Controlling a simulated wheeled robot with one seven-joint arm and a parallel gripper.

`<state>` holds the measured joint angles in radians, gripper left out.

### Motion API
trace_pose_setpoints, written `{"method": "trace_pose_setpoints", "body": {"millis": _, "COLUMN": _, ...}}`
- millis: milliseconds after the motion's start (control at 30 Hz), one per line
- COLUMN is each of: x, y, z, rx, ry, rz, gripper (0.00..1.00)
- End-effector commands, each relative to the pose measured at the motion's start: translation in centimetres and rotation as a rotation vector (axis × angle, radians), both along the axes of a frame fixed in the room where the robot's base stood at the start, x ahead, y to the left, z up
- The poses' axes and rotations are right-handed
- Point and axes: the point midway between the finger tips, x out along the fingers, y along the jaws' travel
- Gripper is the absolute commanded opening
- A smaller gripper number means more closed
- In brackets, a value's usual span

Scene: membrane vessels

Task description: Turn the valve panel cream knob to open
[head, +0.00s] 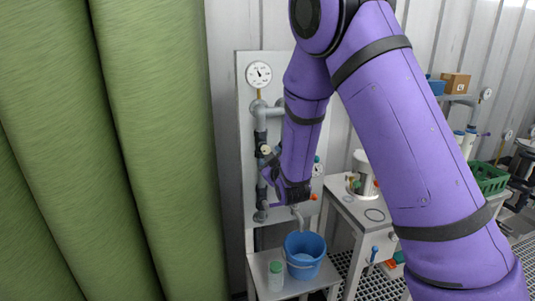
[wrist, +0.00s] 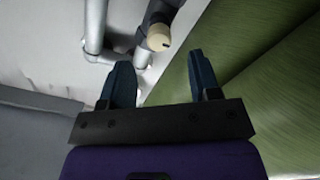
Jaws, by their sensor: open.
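The cream knob (head: 266,150) is on the dark valve of the pipe on the white valve panel (head: 245,110). In the wrist view the cream knob (wrist: 158,38) is ahead of the fingertips, in line with the gap between them and apart from them. Its face has a dark mark. My gripper (head: 269,168) is close to the pipe in the head view, beside and just below the knob. In the wrist view my gripper (wrist: 160,62) is open with nothing between its two dark fingers. My arm hides part of the panel's right side.
A gauge (head: 259,74) sits above the pipe. A blue bucket (head: 304,255) and a green-capped jar (head: 275,276) stand on a low stand below. A green curtain (head: 100,150) hangs close on the left. A white bench (head: 368,212) stands to the right.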

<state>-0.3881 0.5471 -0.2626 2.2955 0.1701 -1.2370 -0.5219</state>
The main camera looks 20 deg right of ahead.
Motion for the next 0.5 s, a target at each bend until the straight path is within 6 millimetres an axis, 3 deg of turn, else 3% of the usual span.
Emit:
{"method": "trace_pose_setpoints", "body": {"millis": 200, "x": -3.1, "y": 0.0, "z": 0.0, "rx": 0.0, "ry": 0.001, "rz": 0.0, "gripper": 0.57}}
{"method": "trace_pose_setpoints", "body": {"millis": 500, "x": -4.1, "y": 0.0, "z": 0.0, "rx": -0.001, "ry": 0.001, "rz": 0.0, "gripper": 0.57}}
